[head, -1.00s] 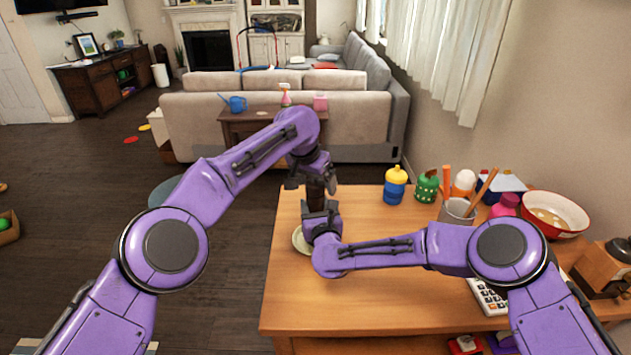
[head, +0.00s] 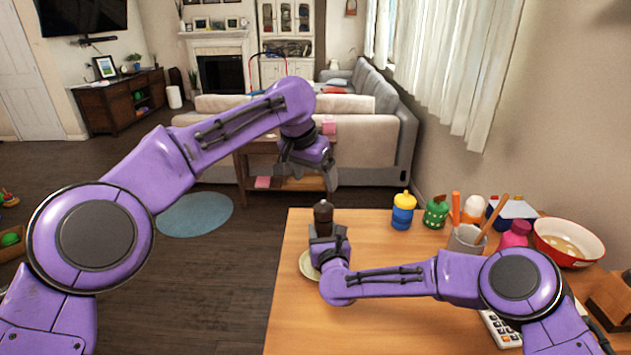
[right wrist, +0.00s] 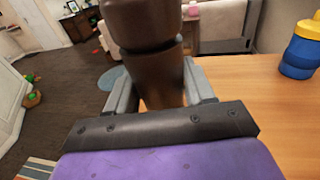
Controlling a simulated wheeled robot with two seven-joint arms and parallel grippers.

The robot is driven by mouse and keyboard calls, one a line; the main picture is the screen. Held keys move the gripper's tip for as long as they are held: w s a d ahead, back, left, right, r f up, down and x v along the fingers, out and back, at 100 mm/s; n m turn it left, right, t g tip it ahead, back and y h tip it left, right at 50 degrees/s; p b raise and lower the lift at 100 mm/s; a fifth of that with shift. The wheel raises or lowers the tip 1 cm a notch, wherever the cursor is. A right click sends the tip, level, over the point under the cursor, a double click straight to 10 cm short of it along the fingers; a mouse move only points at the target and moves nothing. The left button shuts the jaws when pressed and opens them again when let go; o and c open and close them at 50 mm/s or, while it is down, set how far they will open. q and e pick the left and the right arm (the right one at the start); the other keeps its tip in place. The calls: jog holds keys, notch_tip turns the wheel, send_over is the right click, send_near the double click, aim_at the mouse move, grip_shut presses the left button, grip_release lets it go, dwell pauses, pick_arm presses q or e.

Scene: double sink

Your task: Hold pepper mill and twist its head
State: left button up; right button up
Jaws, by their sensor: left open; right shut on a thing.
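The dark brown pepper mill (head: 323,216) stands upright near the left edge of the wooden table (head: 420,315). Its head and upper body show close up in the right wrist view (right wrist: 145,62). My right gripper (head: 326,240) is shut on the mill's body, below the head; its two grey fingers (right wrist: 160,90) lie on either side of the body. My left gripper (head: 303,178) is open and empty, above and behind the mill and apart from it. The mill's base is hidden behind my right gripper.
A pale plate (head: 308,266) lies beside the mill, partly hidden by my right wrist. A blue and yellow bottle (head: 403,211), a green container (head: 436,213), a utensil cup (head: 466,240), a pink bottle (head: 515,234) and a red-rimmed bowl (head: 568,243) stand to the right. A calculator (head: 500,328) lies at the front right.

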jog(key=o, duration=1.2)
jog(key=shift+s, duration=0.1)
